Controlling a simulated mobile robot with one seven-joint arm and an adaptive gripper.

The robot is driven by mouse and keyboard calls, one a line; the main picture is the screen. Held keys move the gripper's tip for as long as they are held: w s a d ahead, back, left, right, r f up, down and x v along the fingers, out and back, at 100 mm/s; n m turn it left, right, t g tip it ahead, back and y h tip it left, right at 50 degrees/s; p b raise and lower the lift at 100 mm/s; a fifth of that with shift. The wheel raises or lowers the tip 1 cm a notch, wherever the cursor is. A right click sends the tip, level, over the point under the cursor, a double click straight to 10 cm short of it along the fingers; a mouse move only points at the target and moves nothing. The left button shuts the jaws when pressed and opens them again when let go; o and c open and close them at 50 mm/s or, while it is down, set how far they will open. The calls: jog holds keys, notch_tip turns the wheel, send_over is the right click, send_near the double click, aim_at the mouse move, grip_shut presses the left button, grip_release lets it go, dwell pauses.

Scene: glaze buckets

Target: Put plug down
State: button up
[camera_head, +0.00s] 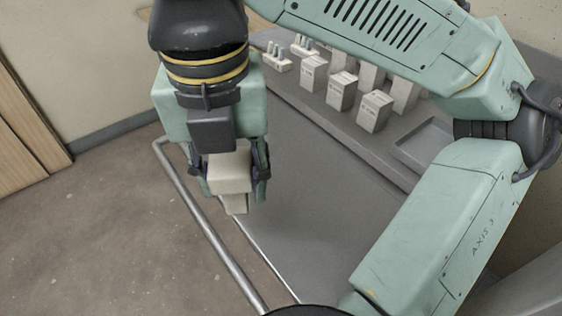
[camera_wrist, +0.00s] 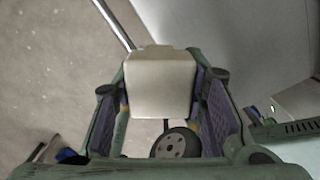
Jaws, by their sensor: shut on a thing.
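My gripper (camera_head: 232,180) points down, shut on a cream block-shaped plug (camera_head: 229,172) with a narrower part at its lower end. In the wrist view the plug (camera_wrist: 160,84) sits between the two finger pads, with its broad face toward the camera. In the head view it is held above the left edge of the grey table (camera_head: 310,215), near the metal rail. The height of the plug over the surface is hard to judge. The fingers hide parts of its sides.
Several pale boxes (camera_head: 342,91) stand in rows on a raised ledge at the back. A small rack (camera_head: 277,58) with upright pieces and a shallow grey tray (camera_head: 424,143) are there too. A metal rail (camera_head: 205,225) runs along the table's left side. The middle of the table is clear.

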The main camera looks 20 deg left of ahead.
jog(key=shift+d+n, duration=0.1)
jog(key=shift+n, duration=0.6)
jog(key=shift+w, duration=0.35)
jog(key=w+a+p, duration=0.1)
jog(key=w, duration=0.4)
jog(key=w+a+f+p, duration=0.1)
jog(key=w+a, duration=0.1)
jog(key=w, duration=0.3)
jog(key=w+a+f+p, duration=0.1)
jog(key=w, duration=0.3)
jog(key=shift+w+a+f, duration=0.1)
jog(key=shift+w+a, duration=0.1)
jog(key=shift+w, duration=0.2)
jog(key=shift+f, duration=1.4)
jog(key=shift+f, duration=0.1)
jog(key=o, duration=1.2)
